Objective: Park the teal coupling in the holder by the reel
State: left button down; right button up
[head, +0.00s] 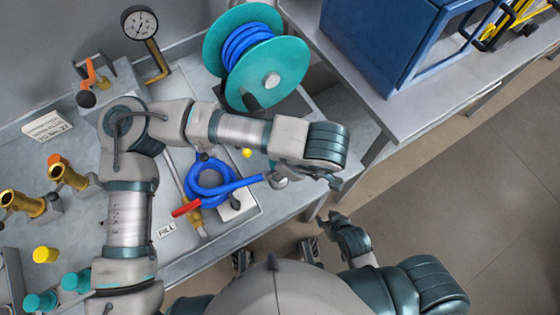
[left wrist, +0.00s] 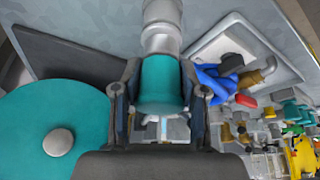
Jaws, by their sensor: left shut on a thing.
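The teal coupling (left wrist: 163,85) sits between the fingers of my left gripper (left wrist: 165,105) in the left wrist view, with a grey cylindrical piece (left wrist: 161,28) at its far end. My left gripper (head: 332,182) is shut on it; in the head view the hand largely hides the coupling. The teal reel (head: 291,68) with blue hose stands on the bench behind my left arm. Its teal disc (left wrist: 35,130) fills the lower left of the left wrist view. I cannot clearly make out the holder. My right gripper (head: 329,222) is low, off the bench edge; its jaw opening is unclear.
A tray (head: 247,212) holds a coiled blue hose (head: 205,184) with a red end. A gauge (head: 140,23), yellow fittings (head: 24,203) and teal caps (head: 40,301) stand left. A blue cabinet (head: 392,45) stands on another table at right. Open floor lies at lower right.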

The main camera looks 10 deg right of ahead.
pick_arm(q)
jog(key=shift+f, duration=0.3)
pick_arm(e)
jog(key=shift+f, duration=0.3)
pick_arm(q)
jog(key=c, duration=0.5)
grip_release()
jog(key=shift+c, duration=0.2)
jog(key=shift+r, duration=0.1)
jog(key=shift+c, duration=0.3)
pick_arm(e)
jog(key=shift+r, duration=0.1)
pick_arm(q)
notch_tip(320, 180, up, 10)
jog(key=p, duration=0.5)
pick_arm(e)
notch_tip(320, 180, up, 7)
jog(key=w, duration=0.1)
jog(key=shift+t, duration=0.3)
jog(key=shift+w, duration=0.1)
